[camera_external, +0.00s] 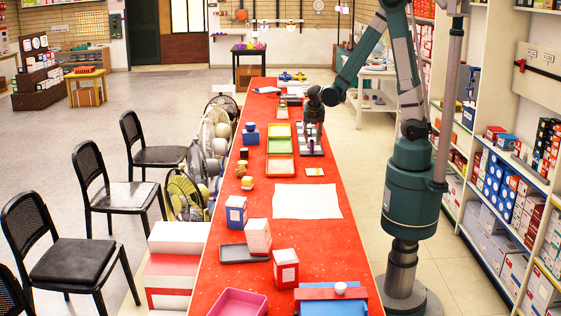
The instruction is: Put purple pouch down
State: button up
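My gripper (313,112) is a small dark shape over the far half of the long red table (222,283), just above a dark rack or tray (318,152) with small items on it. Its fingers are too small and dark to tell whether they are open or shut. I cannot make out the purple pouch; it may be hidden at the gripper or too small to see.
A green tray (279,146) and an orange tray (280,168) lie left of the rack. A white sheet (307,201) lies mid-table. Nearer are boxes (258,236), a dark tray (236,256) and a pink tray (238,303). Shelves (490,150) stand right.

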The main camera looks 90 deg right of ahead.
jog(key=p+v, duration=0.1)
jog(key=v, duration=0.8)
jog(key=shift+a+r, duration=0.15)
jog(key=shift+r, duration=0.1)
dwell(0.6)
jog(key=s+a+r+m+t+y, duration=0.1)
jog(key=a+r+m, duration=0.4)
jog(key=a, duration=0.6)
jog(key=s+a+r+m+t+y, duration=0.1)
jog(key=a+r+m, duration=0.4)
jog(key=a, duration=0.5)
jog(key=s+a+r+m+t+y, duration=0.1)
jog(key=a+r+m+t+y, duration=0.1)
jog(key=a+r+m+t, duration=0.3)
jog(key=a+m, duration=0.3)
jog(key=a, duration=0.3)
jog(key=shift+s+a+r, duration=0.3)
jog(key=shift+s+a, duration=0.05)
jog(key=shift+s, duration=0.05)
